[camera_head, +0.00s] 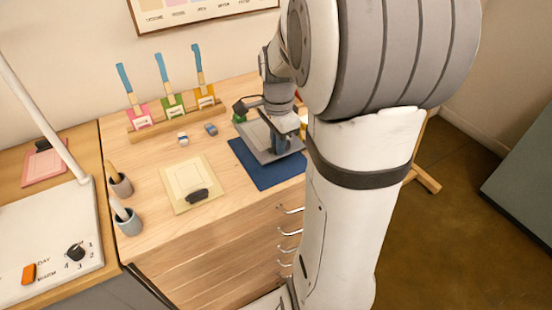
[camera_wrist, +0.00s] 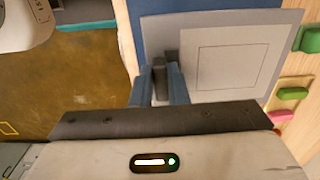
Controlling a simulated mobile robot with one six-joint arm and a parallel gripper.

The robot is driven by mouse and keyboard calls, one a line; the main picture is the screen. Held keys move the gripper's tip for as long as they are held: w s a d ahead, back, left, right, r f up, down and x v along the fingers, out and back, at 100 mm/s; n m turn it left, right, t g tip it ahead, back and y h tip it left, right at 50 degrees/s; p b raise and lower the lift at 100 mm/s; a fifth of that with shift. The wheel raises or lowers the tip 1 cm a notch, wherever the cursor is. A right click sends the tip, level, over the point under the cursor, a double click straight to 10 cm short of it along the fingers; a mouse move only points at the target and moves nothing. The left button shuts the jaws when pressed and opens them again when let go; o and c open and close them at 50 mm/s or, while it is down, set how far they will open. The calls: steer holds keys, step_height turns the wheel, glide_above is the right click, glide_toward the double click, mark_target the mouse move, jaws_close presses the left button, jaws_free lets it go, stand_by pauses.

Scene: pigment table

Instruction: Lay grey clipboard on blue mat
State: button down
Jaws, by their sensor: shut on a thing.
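The grey clipboard (camera_head: 257,137) is at my gripper (camera_head: 283,140), over the far part of the blue mat (camera_head: 268,172). A pale sheet with a printed square lies on the clipboard. In the wrist view my gripper (camera_wrist: 161,82) is shut on the dark clip at one edge of the clipboard (camera_wrist: 270,72). The blue mat (camera_wrist: 150,38) shows beyond and beside the board there. I cannot tell whether the board touches the mat or is just above it. My arm hides part of the mat's right side in the head view.
A cream clipboard (camera_head: 182,175) with a dark clip lies left of the mat. A wooden rack (camera_head: 178,118) with several blue-handled brushes stands behind. Two small blocks (camera_head: 211,130) lie before it. Two cups (camera_head: 128,222) stand at the left. Green (camera_wrist: 309,39) and pink (camera_wrist: 292,93) pieces lie beside the board.

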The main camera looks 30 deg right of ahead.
mark_target(278, 171)
steer(key=shift+f, duration=2.95)
steer(key=shift+f, duration=0.15)
steer(key=c, duration=1.4)
jaws_free()
